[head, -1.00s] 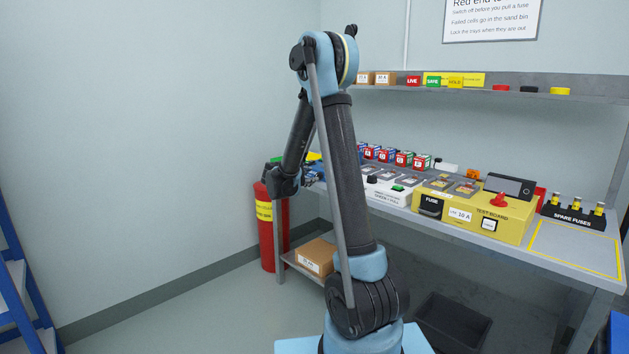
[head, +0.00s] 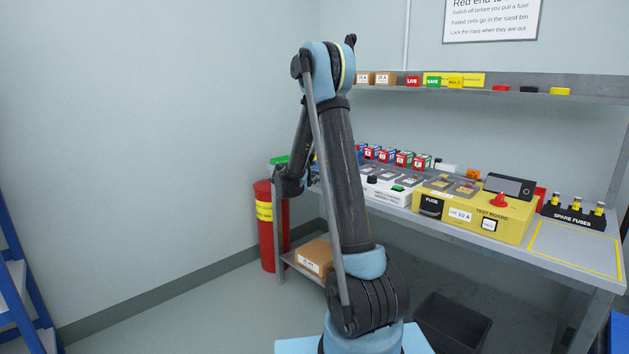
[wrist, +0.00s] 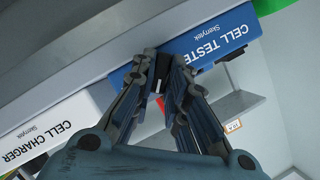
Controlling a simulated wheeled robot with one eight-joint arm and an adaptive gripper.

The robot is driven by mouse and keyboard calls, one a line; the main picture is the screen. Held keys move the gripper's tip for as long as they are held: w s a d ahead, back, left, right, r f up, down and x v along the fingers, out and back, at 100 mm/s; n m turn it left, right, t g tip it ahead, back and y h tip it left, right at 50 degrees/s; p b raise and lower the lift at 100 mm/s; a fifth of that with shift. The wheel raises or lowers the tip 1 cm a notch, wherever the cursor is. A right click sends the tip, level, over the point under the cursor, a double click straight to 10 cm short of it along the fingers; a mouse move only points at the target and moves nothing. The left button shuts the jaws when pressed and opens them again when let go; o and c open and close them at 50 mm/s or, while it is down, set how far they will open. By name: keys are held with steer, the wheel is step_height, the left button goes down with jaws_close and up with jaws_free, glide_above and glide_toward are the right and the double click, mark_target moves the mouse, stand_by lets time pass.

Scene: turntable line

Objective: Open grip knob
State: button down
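My gripper (wrist: 165,54) is in the wrist view with its fingertips close together at the front of the blue-fronted cell tester (wrist: 216,38). A small dark piece with a white mark (wrist: 155,80) shows between the fingers. It may be the knob, but the fingers cover most of it, and I cannot tell whether they press on it. In the head view my gripper is hidden behind my own arm.
The white cell charger (wrist: 48,127) stands left of the tester in the wrist view. In the head view the yellow test board (head: 476,215) and spare fuses rack (head: 573,217) stand on the bench, under a shelf (head: 590,96). A red bin (head: 265,228) stands left of the bench.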

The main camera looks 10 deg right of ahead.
stand_by(0.4)
steer(key=shift+w+a+r+n+g+h, duration=0.15)
steer(key=shift+n+g+h, duration=0.3)
steer(key=shift+n+g, duration=0.65)
steer(key=shift+w+d+f+n+g+h, duration=0.15)
steer(key=shift+n+g+h, duration=0.4)
steer(key=shift+n, duration=0.95)
steer(key=shift+a+r, duration=0.1)
steer(key=shift+a, duration=0.05)
steer(key=c, duration=1.6)
jaws_free()
steer(key=v, duration=1.1)
steer(key=shift+s+a+r, duration=0.2)
steer(key=shift+a+r, duration=0.05)
steer(key=shift+a, duration=0.05)
